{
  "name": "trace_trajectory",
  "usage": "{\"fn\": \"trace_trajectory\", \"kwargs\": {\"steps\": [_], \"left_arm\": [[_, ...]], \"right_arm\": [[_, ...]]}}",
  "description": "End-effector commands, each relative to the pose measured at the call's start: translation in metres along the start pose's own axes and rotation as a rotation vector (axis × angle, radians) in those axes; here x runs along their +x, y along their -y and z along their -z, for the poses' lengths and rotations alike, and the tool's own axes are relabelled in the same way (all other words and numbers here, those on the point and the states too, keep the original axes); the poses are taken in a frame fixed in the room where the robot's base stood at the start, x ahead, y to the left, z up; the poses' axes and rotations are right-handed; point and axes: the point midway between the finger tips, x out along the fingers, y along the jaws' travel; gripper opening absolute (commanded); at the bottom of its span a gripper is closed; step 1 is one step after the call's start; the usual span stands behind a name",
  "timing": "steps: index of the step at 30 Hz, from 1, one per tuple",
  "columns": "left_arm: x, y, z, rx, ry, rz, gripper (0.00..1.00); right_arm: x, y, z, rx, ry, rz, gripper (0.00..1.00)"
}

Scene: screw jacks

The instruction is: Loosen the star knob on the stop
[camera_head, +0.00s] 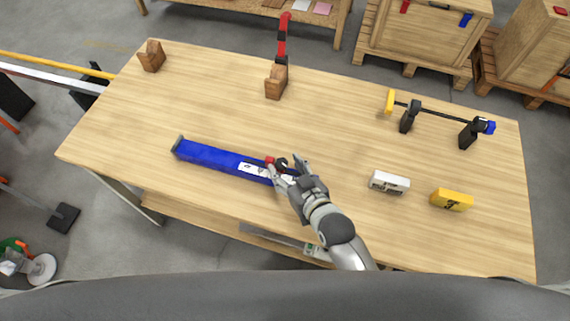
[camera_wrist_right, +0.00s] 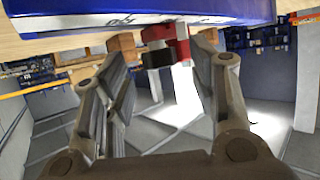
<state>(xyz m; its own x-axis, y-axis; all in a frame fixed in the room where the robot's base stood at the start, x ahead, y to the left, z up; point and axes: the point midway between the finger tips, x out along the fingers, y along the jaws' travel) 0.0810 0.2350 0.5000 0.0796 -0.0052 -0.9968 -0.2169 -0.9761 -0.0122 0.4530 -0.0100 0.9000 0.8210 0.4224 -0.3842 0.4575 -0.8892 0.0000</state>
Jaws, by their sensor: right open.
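A long blue beam (camera_head: 210,154) with a white label lies on the table, and its side fills the top of the right wrist view (camera_wrist_right: 215,8). On it, near its right part, sits the small red stop (camera_head: 269,160) with a black star knob (camera_head: 281,162). In the right wrist view the red stop (camera_wrist_right: 184,48) and the dark knob (camera_wrist_right: 157,35) show between and beyond my fingers. My right gripper (camera_head: 286,166) is open, its fingers on either side of the knob in the picture. I cannot tell whether they touch it. My left gripper is not in view.
On the table, a white box (camera_head: 389,183) and a yellow box (camera_head: 452,200) stand to the right. A black bar on clamps (camera_head: 440,113) stands at the back right. Wooden blocks (camera_head: 152,56) and a red tool in a wooden stand (camera_head: 276,82) are at the back.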

Motion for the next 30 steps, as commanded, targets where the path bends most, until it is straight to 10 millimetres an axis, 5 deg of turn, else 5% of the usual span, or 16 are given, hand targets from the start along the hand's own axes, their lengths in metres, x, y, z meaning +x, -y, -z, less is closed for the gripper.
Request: {"fn": "trace_trajectory", "kwargs": {"steps": [5,15,26,30], "left_arm": [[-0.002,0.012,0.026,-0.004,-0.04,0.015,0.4],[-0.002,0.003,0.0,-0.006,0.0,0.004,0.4],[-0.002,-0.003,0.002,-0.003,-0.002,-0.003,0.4],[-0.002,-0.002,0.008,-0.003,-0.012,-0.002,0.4]], "right_arm": [[0.013,0.001,0.0,0.001,0.001,0.001,0.53],[0.016,0.0,0.0,0.0,0.001,0.0,0.53],[0.015,0.0,0.0,0.0,0.001,0.0,0.07],[0.016,0.0,0.0,-0.002,0.001,0.003,0.07]]}}
